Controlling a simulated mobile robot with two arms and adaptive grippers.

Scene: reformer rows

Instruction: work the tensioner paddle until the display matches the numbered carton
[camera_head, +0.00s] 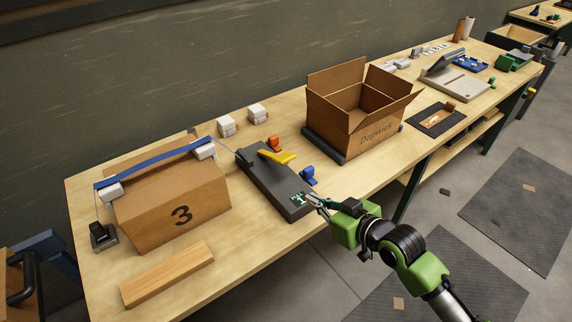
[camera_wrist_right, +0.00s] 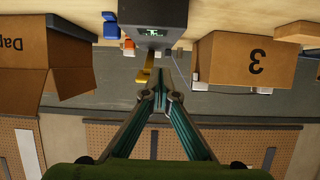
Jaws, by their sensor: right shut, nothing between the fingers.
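The tensioner is a dark grey block (camera_head: 268,182) on the bench, with a yellow paddle (camera_head: 280,157) on top. The paddle also shows in the wrist view (camera_wrist_right: 144,76). A green-lit display (camera_head: 299,199) sits at its near end; its figure is too small to read surely, also in the wrist view (camera_wrist_right: 153,32). The numbered carton (camera_head: 150,213) reads "3" and has a blue strap (camera_head: 155,161) over its top. My right gripper (camera_head: 314,199) is shut and empty beside the display end, apart from the paddle. My left gripper is out of view.
An open carton (camera_head: 375,130) stands on a dark pad behind the tensioner. Orange (camera_head: 274,142) and blue (camera_head: 308,175) small pieces flank the tensioner. A wooden block (camera_head: 167,273) lies in front of the numbered carton. White corner pieces (camera_head: 227,126) stand near the wall.

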